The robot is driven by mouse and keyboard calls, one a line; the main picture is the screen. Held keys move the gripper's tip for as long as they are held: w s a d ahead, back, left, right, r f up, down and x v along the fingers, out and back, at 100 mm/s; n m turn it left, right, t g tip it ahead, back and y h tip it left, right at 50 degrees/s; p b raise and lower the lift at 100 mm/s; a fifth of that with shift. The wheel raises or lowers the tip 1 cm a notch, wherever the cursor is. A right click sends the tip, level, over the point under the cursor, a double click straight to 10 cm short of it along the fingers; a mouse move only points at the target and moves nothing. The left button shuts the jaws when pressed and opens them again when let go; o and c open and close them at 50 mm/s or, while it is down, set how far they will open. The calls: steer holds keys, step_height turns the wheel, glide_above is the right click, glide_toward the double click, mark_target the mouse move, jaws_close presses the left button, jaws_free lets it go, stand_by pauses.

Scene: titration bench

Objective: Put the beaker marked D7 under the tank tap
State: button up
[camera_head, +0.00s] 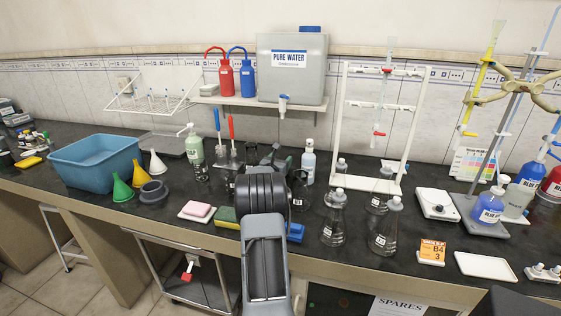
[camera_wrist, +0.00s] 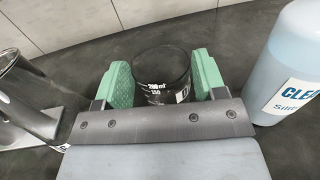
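My gripper (camera_wrist: 162,76) has its two green fingers either side of a clear glass beaker (camera_wrist: 162,78) in the wrist view. The beaker is upright, with white marks of 200 ml and 150. A white label at its right side is mostly hidden, so I cannot read it as D7. The fingers lie very close to the glass; whether they press on it I cannot tell. In the head view my arm hides this beaker. The white PURE WATER tank (camera_head: 291,71) stands on the wall shelf. Its tap (camera_head: 283,101) hangs above and slightly right of my gripper (camera_head: 265,155).
Conical flasks (camera_head: 334,220) and a white frame (camera_head: 365,185) stand right of my arm. A sponge (camera_head: 227,216) lies near the front edge.

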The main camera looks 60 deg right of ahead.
steer(key=o, duration=0.4)
steer(key=shift+r, duration=0.2)
steer(key=a, duration=0.4)
steer(key=s+a, duration=0.1)
steer(key=a, duration=0.3)
steer(key=s+a, duration=0.1)
steer(key=a, duration=0.3)
steer(key=shift+s, duration=0.1)
